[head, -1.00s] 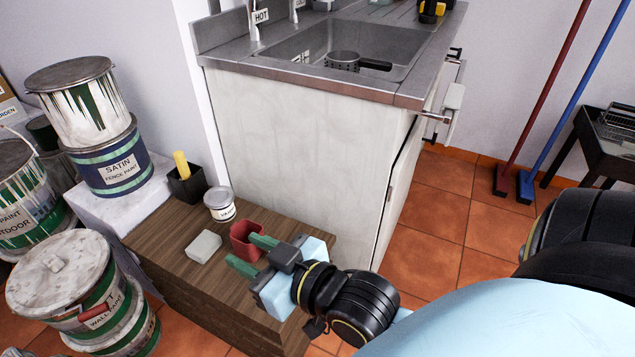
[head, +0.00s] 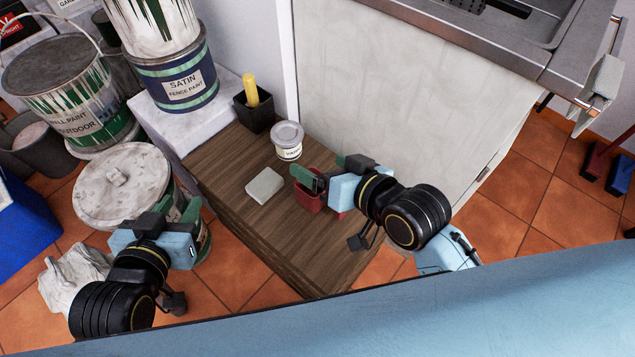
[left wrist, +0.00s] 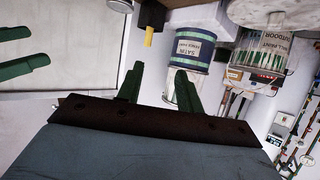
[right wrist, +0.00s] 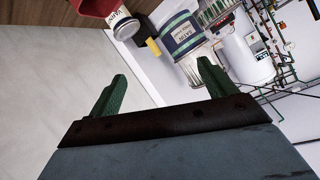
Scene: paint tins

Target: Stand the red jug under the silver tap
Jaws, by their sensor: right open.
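The small red jug (head: 309,203) stands on the wooden bench, partly hidden by my right gripper (head: 319,168). That gripper is open, its green fingers apart at the jug's far upper side; I cannot tell whether they touch it. In the right wrist view the jug (right wrist: 93,6) shows at the top edge, not between the fingers, and nothing is between them. My left gripper (head: 174,217) is by the lidded paint tin at the lower left; the left wrist view shows its fingers (left wrist: 160,82) apart and empty. The silver tap is out of view now.
On the bench are a pale block (head: 264,186), a small white tin (head: 288,140) and a black pot (head: 255,113) with a yellow stick. Large paint tins (head: 180,83) crowd the left. The white sink cabinet (head: 400,90) stands behind; its steel counter (head: 480,45) is above.

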